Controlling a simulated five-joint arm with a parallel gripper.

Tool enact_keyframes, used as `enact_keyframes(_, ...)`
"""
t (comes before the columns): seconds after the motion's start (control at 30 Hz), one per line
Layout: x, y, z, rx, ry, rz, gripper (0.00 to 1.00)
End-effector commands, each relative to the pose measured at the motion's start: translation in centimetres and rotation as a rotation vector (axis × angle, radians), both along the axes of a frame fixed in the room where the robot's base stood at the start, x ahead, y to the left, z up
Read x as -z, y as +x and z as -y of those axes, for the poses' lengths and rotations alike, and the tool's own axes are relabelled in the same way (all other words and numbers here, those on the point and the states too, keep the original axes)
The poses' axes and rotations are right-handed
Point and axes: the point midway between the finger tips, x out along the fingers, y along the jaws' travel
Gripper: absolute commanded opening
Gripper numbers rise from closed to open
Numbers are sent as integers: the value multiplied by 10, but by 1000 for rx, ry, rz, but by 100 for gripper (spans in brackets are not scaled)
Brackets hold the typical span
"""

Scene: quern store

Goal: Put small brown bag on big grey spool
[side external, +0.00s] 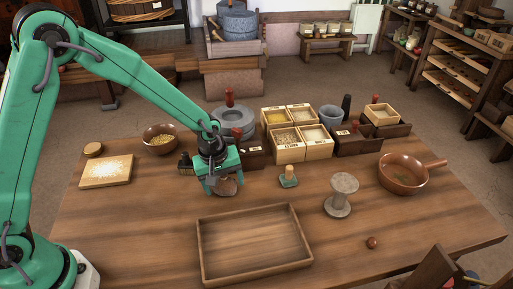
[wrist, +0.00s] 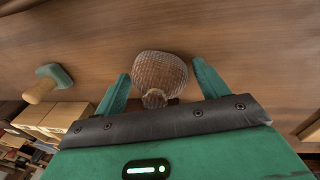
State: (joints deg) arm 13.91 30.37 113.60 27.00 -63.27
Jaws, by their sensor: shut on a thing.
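My gripper (side external: 225,189) is low over the left-middle of the table. It is shut on the small brown bag (side external: 228,186). In the wrist view the bag (wrist: 160,72) shows as a rounded, woven-looking brown body with a gathered neck between my two fingers (wrist: 162,88). My fingers partly hide it in the side view, and I cannot tell whether it touches the table. The big grey spool (side external: 341,193) stands upright to the right of my gripper, with a wide flat round top. Its top looks bare. The spool is not in the wrist view.
A green-based block with a wooden handle (side external: 288,178) stands between my gripper and the spool. An empty wooden tray (side external: 204,252) lies in front. Labelled boxes (side external: 289,153) stand behind, a brown pan (side external: 385,184) is at right, and a small brown ball (side external: 372,242) is front right.

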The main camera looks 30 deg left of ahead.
Motion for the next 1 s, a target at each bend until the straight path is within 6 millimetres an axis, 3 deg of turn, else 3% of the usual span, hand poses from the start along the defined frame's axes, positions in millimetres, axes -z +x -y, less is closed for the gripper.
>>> enact_keyframes(0.37, -5, 0, 0, 0, 0, 1, 44)
enact_keyframes(0.7, -41, 1, 0, 0, -1, 6, 44)
enact_keyframes(1.0, -72, -36, 37, 8, -16, -2, 44)
